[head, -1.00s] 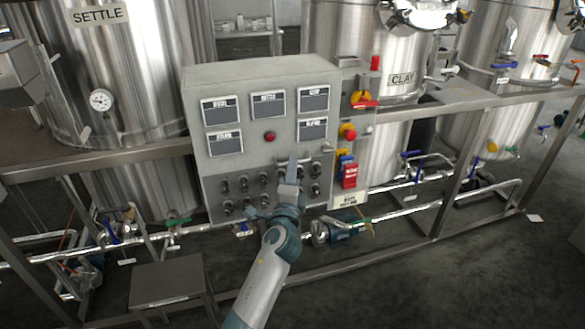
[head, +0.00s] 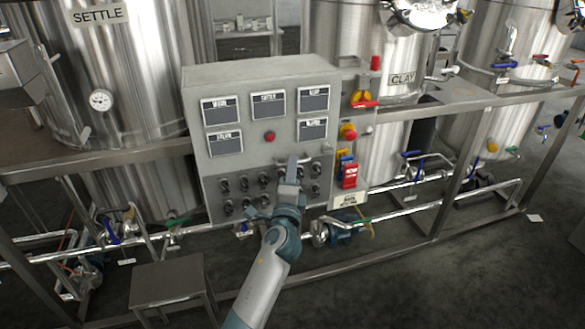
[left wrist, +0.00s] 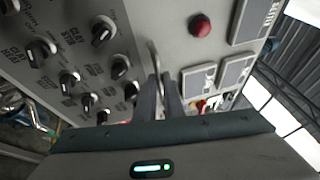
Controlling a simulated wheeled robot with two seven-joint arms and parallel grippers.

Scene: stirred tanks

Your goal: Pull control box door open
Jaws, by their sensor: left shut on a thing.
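The grey control box (head: 240,85) stands in the middle of the head view, with several display panels, a red button and rows of black knobs on its door. My left gripper (head: 294,165) is at the lower right part of the door, just below the panels. It is shut on the door handle (left wrist: 153,62), a thin metal bar that shows between the fingers in the left wrist view. The fingers (left wrist: 159,92) hide part of the handle. The door looks flush with the box; I cannot see a gap. My right gripper is not in view.
Steel tanks (head: 110,80) stand behind. A frame rail (head: 440,202) and pipes run low. A small metal stool (head: 168,283) stands at the lower left.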

